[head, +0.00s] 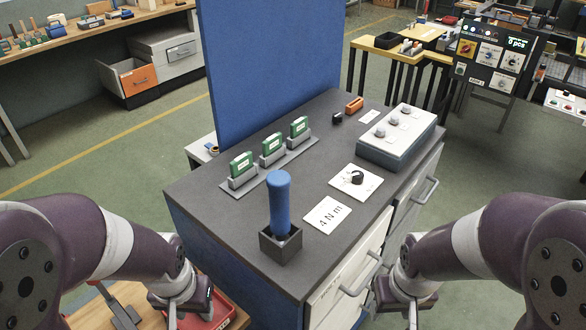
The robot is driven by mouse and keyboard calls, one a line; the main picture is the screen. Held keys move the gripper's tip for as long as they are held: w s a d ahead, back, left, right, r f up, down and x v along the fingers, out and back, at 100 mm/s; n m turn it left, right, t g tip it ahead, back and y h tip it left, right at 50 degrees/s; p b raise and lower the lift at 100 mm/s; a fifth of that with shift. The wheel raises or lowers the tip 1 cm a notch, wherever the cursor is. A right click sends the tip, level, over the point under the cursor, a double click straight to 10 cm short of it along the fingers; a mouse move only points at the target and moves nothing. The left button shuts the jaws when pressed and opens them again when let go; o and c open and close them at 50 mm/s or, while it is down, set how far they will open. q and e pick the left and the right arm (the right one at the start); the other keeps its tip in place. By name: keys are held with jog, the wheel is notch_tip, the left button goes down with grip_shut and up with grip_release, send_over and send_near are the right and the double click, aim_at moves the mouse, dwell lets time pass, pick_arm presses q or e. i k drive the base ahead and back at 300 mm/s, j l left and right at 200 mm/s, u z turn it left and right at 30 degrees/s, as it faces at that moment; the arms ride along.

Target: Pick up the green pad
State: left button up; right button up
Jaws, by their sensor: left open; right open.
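Three green pads with white labels stand upright in grey holders on the dark workbench top (225,215): a near one (241,163), a middle one (271,145) and a far one (299,127). I cannot tell which one the task means. My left gripper (190,314) is open at the bottom edge, over or in front of a red tray (228,318), left of the bench and away from the pads. My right gripper (412,316) is open at the bottom edge, right of the bench drawers. Both grippers' fingertips are partly cut off by the frame.
A blue-handled tool (279,205) stands in a dark square holder in front of the pads. A "4 N·m" card (327,215), a white plate with a black knob (356,181) and a control box (399,140) lie to the right. A tall blue panel (268,70) rises behind.

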aim_at(273, 143)
jog(key=k+l, duration=0.1)
jog(key=l, duration=0.3)
jog(key=l+u, duration=0.15)
jog(key=l, duration=0.2)
jog(key=k+l, duration=0.15)
jog(key=l, duration=0.25)
jog(key=k+l+u, duration=0.15)
jog(key=l, duration=0.2)
jog(key=i+l+u, duration=0.1)
jog(key=i+l, duration=0.4)
jog(key=l, duration=0.25)
jog(key=i+l+u, duration=0.15)
jog(key=l, duration=0.25)
jog(key=i+l+u, duration=0.1)
jog(key=i+l, duration=0.2)
jog(key=k+l+u, duration=0.1)
jog(key=u, duration=0.9)
